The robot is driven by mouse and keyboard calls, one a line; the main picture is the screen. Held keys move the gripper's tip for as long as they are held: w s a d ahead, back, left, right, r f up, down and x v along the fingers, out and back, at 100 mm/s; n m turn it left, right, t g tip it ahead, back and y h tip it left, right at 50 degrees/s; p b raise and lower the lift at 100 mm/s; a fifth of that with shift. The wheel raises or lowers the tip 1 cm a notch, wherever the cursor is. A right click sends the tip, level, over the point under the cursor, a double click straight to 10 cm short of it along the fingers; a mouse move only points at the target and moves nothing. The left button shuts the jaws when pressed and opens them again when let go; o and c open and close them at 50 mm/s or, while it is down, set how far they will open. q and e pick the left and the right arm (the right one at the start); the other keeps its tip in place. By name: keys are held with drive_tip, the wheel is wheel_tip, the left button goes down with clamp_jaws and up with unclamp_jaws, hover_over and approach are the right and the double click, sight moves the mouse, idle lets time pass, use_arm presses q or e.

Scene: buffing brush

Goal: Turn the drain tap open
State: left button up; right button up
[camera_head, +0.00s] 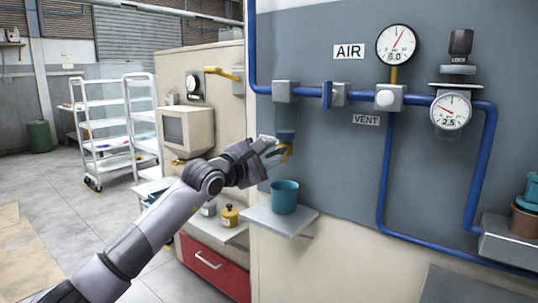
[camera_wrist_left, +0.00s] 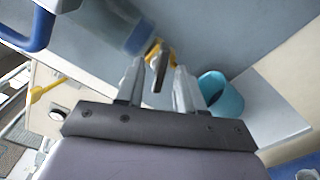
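The yellow drain tap (camera_head: 287,151) is at the bottom of the blue filter bowl (camera_head: 286,121) on the grey wall panel. In the left wrist view the tap (camera_wrist_left: 153,49) shows just beyond and between my fingertips, with a darker lever-like part (camera_wrist_left: 160,72) reaching toward the gripper. My left gripper (camera_head: 276,147) is at the tap, partly covering it in the head view. In the wrist view its two fingers (camera_wrist_left: 158,75) stand apart on either side of the tap. Whether they touch it I cannot tell. My right gripper is not in view.
A teal cup (camera_head: 285,197) stands on a small shelf (camera_head: 296,219) just below the tap. Blue pipes (camera_head: 385,165), gauges (camera_head: 397,44) and a regulator (camera_head: 460,65) are to the right. A cabinet with a red drawer (camera_head: 212,267) and a white cart (camera_head: 103,125) are left.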

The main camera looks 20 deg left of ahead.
use_arm(q)
clamp_jaws()
